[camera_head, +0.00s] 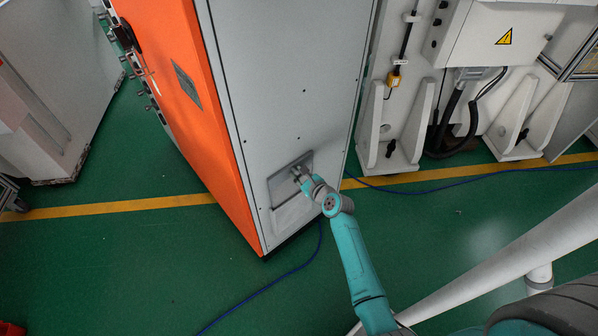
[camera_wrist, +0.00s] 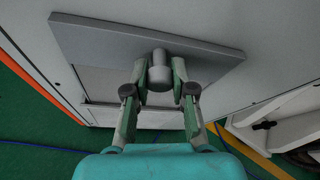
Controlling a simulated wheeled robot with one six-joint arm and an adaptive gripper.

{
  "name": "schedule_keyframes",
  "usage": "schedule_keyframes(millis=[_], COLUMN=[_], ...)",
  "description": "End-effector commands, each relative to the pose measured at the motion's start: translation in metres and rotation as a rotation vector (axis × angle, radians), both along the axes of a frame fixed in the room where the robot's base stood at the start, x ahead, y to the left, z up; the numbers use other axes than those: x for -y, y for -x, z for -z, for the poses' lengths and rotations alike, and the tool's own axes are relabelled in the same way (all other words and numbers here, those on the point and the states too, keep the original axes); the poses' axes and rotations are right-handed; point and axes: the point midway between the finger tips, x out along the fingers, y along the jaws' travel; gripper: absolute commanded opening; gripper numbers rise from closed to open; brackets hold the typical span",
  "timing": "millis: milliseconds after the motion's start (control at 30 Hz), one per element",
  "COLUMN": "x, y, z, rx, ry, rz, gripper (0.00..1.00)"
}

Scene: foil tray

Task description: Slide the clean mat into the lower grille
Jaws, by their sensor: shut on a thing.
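A flat grey panel (camera_wrist: 95,38) with a short round knob (camera_wrist: 160,72) is at the cabinet's pale side; it looks like the mat. My gripper (camera_wrist: 160,78) is shut on the knob, one finger on each side. In the head view the panel (camera_head: 277,184) is low on the cabinet side, with my gripper (camera_head: 300,173) in front of it. Below the panel a lighter framed rectangle (camera_head: 291,215) shows, likely the lower grille; it also shows in the wrist view (camera_wrist: 100,82). The panel covers its upper part. I cannot tell whether the panel touches the frame.
The cabinet (camera_head: 285,80) has an orange front (camera_head: 172,60) on its left. White machine supports (camera_head: 400,135) stand to its right. A blue cable (camera_head: 275,283) runs over the green floor near the cabinet's foot. The floor at the lower left (camera_head: 110,265) is mostly clear.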

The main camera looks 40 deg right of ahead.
Motion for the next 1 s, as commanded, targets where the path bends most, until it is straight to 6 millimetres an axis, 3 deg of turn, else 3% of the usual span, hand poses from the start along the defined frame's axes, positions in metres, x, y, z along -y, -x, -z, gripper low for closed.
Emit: schedule_keyframes(millis=[1000], x=[0.0], y=[0.0], z=[0.061], rx=[0.0], ry=[-0.001], rz=[0.001], gripper=[0.0])
